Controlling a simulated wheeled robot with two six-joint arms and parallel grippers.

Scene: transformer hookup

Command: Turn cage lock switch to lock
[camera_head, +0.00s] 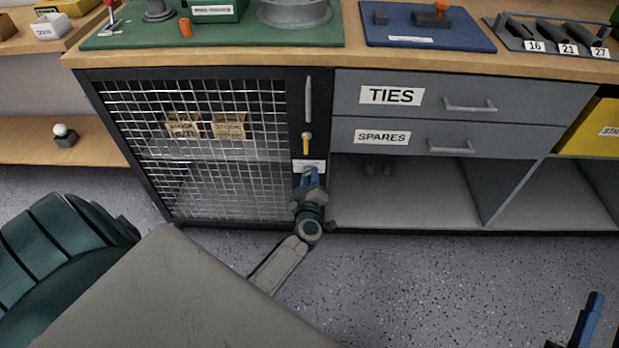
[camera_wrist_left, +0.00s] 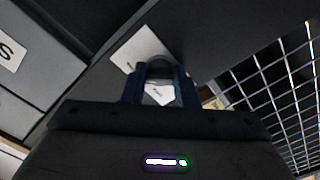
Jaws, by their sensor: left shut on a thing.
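The wire cage (camera_head: 190,150) is in the head view, under the left part of the bench. Its dark right-hand post carries a grey handle, a small yellow piece (camera_head: 306,143) and a white label (camera_head: 309,165). My left gripper (camera_head: 310,178) is at the post just below that label, with its blue fingers shut on a small dark rounded piece, which looks like the cage lock switch (camera_wrist_left: 160,69). The fingers mostly hide the switch, and its setting cannot be read. My right gripper (camera_head: 590,318) shows only partly at the lower right, away from the furniture.
Drawers marked TIES (camera_head: 465,96) and SPARES (camera_head: 500,137) are right of the cage, above an open shelf. A green mat (camera_head: 120,40) and a blue board (camera_head: 390,32) lie on the bench. A dark green rounded thing (camera_head: 55,250) is at lower left.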

